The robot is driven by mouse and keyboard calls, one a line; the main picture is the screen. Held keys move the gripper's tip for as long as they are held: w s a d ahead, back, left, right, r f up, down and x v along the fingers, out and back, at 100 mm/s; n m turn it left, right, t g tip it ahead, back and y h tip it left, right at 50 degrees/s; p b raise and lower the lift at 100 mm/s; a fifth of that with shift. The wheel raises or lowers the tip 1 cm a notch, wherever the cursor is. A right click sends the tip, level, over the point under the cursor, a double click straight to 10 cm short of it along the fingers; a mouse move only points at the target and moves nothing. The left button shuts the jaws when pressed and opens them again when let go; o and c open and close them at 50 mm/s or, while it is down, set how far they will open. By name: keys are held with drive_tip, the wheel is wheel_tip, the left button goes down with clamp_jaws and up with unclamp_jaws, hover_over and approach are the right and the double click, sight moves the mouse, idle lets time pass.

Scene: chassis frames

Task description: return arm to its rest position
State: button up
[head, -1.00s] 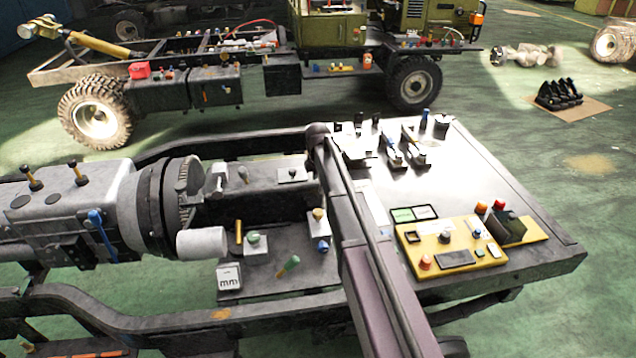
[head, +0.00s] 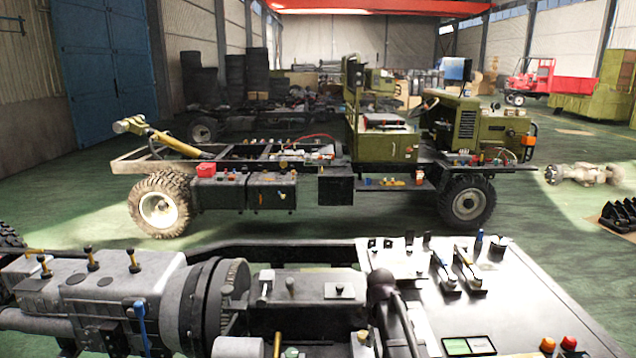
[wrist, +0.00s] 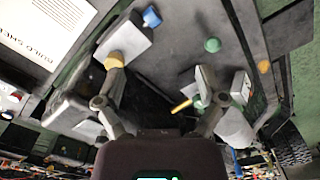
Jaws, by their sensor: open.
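My gripper (wrist: 158,85) shows in the wrist view with its two fingers spread apart and nothing between them. Beyond the fingers are a dark chassis deck and small fittings, among them a green knob (wrist: 212,45) and a blue one (wrist: 152,17). A white plate (wrist: 126,46) lies behind the left fingertip; whether they touch I cannot tell. In the head view, part of my dark arm (head: 388,300) rises from the bottom edge, in front of the chassis. My gripper is not visible there.
A grey gearbox (head: 110,290) lies on the near chassis at left. A pale work plate (head: 450,312) with small tools and coloured buttons is at right. A second chassis with a green cab (head: 385,146) stands behind. Green floor (head: 330,228) lies between them.

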drive_tip(key=s+m, duration=1)
drive_tip(key=s, duration=0.6)
drive_tip(key=shift+d+m, duration=0.3)
drive_tip(key=shift+d, duration=0.1)
idle(1.2)
